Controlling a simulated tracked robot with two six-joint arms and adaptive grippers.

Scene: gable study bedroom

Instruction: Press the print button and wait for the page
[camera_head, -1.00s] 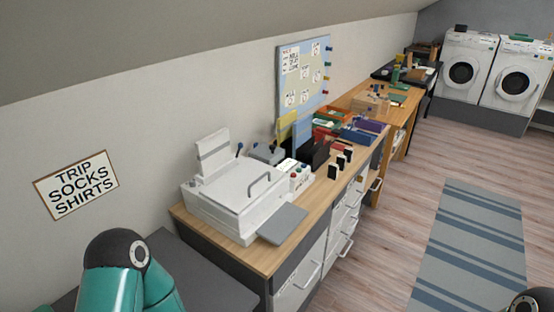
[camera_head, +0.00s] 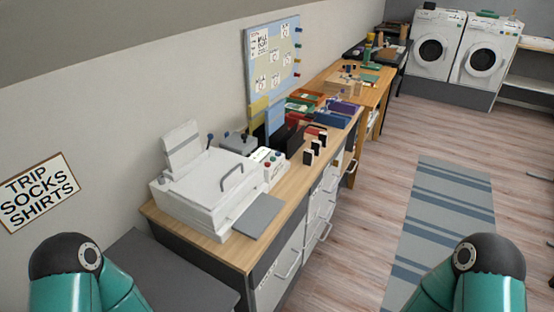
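A white printer (camera_head: 205,188) with a raised paper support and a grey handle on its lid stands on the near end of a wooden-topped cabinet. Its grey output tray (camera_head: 258,217) sticks out toward the front edge, and I see no page on it. Beside the printer is a white panel (camera_head: 270,167) with small coloured buttons, green and red among them; their labels are too small to read. Only the teal and black upper parts of my two arms show at the lower left and lower right. Neither gripper is in view.
A grey low surface (camera_head: 170,280) lies left of the wooden cabinet top (camera_head: 238,252). Black dividers, trays and a pinboard (camera_head: 272,65) stand farther along. A striped rug (camera_head: 440,215) lies on open floor to the right. White washing machines (camera_head: 435,45) stand at the back.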

